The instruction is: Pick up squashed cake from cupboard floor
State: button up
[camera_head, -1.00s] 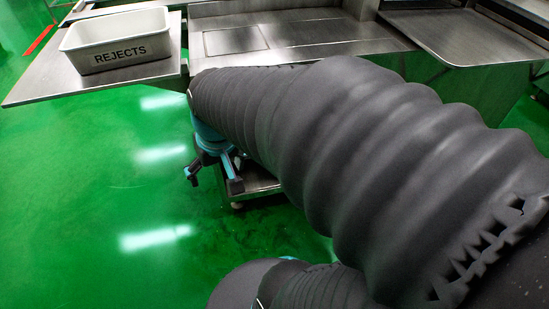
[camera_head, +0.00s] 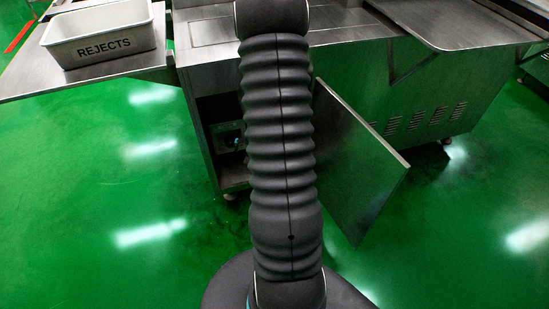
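The cupboard (camera_head: 203,150) under the steel machine stands open, with its door (camera_head: 355,160) swung out to the right. A strip of the cupboard floor (camera_head: 233,186) shows left of my arm. No squashed cake can be made out there, and my arm hides the middle and right of the opening. My arm stands upright in front of the cupboard. My gripper is outside the picture, so what it holds cannot be seen.
A white tray marked REJECTS (camera_head: 100,38) sits on the steel side shelf (camera_head: 30,84) at upper left. A grey box-like fitting (camera_head: 229,136) is inside the cupboard. A steel tray shelf (camera_head: 460,25) juts out at upper right. The green floor at left is clear.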

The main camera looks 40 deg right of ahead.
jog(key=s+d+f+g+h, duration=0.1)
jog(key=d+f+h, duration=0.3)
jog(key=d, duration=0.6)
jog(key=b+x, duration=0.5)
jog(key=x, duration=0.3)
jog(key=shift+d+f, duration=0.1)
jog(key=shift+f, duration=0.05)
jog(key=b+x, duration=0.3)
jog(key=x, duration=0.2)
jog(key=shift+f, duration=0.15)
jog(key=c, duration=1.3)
